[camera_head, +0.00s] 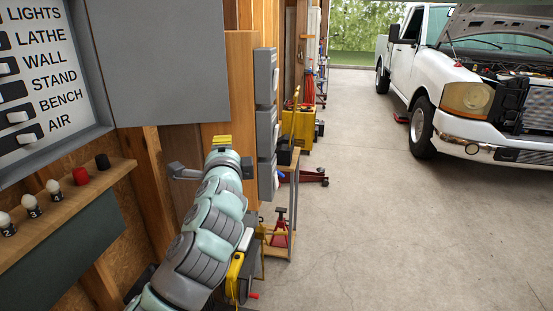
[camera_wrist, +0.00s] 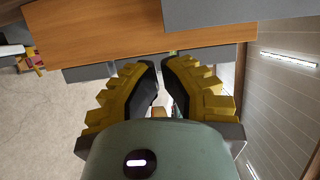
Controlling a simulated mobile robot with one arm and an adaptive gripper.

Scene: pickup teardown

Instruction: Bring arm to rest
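My arm (camera_head: 205,230) reaches up and away from the bottom of the head view, beside the wooden wall on the left. My gripper (camera_wrist: 161,68) shows in the wrist view as two yellow fingers with dark inner pads. Its fingertips are close together with a narrow gap between them, and I see nothing held there. In the head view my gripper is mostly hidden behind the wrist; a small yellow part shows at the arm's far end. A wooden panel (camera_wrist: 100,35) lies ahead of the fingers in the wrist view.
A switch panel (camera_head: 45,75) with a grey door (camera_head: 160,60) and a wooden shelf (camera_head: 65,210) with several knobs stand on the left. Grey boxes (camera_head: 266,130) are mounted beyond my arm. A white pickup (camera_head: 455,75) stands at the right, hood raised. The concrete floor (camera_head: 380,240) is clear between.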

